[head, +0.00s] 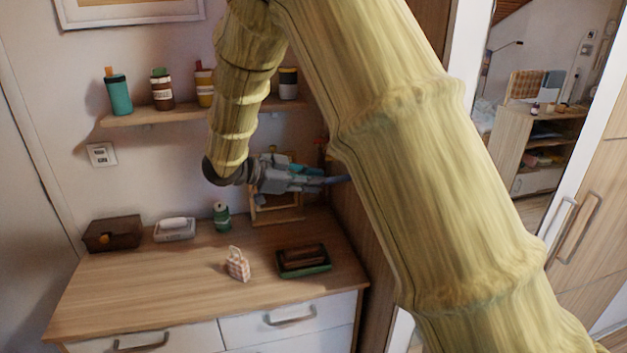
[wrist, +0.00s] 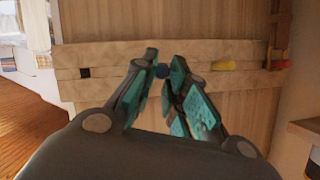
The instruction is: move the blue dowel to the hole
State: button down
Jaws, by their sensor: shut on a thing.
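In the wrist view, my gripper (wrist: 163,62) is shut on the blue dowel (wrist: 163,71), whose round end shows between the teal-padded fingertips. The dowel is in front of a horizontal wooden rail (wrist: 115,72). I cannot tell whether it is in the rail or just off it. In the head view, my gripper (head: 335,181) points right at the wooden frame above the dresser; the dowel is not distinguishable there.
A yellow peg (wrist: 226,65) and a red-and-yellow peg (wrist: 279,64) sit at the rail to the right. Below, the dresser (head: 150,290) holds a green tray (head: 304,270), a checked carton (head: 237,264), a green can (head: 221,215) and a brown box (head: 112,233). A shelf (head: 140,117) with bottles hangs above.

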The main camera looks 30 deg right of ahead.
jog(key=s+a+m+t+h, duration=0.1)
jog(key=s+a+m+t, duration=0.1)
jog(key=s+a+m, duration=0.2)
jog(key=s+a+m+t+h, duration=0.1)
jog(key=s+a+m+t, duration=0.1)
jog(key=s, duration=0.6)
jog(key=shift+s+a+f+m+t+h, duration=0.2)
jog(key=shift+a+f+m+t+h, duration=0.15)
jog(key=shift+a+m, duration=0.75)
jog(key=shift+d, duration=0.2)
jog(key=shift+d, duration=0.15)
jog(key=shift+s+d+b, duration=0.2)
jog(key=shift+d+b, duration=0.05)
jog(key=shift+d, duration=0.65)
jog(key=shift+s+d+b, duration=0.2)
jog(key=shift+s+d, duration=0.05)
jog(key=shift+d, duration=0.65)
jog(key=shift+s+d+b, duration=0.2)
jog(key=shift+d+b, duration=0.05)
jog(key=shift+d, duration=0.65)
jog(key=shift+b, duration=0.65)
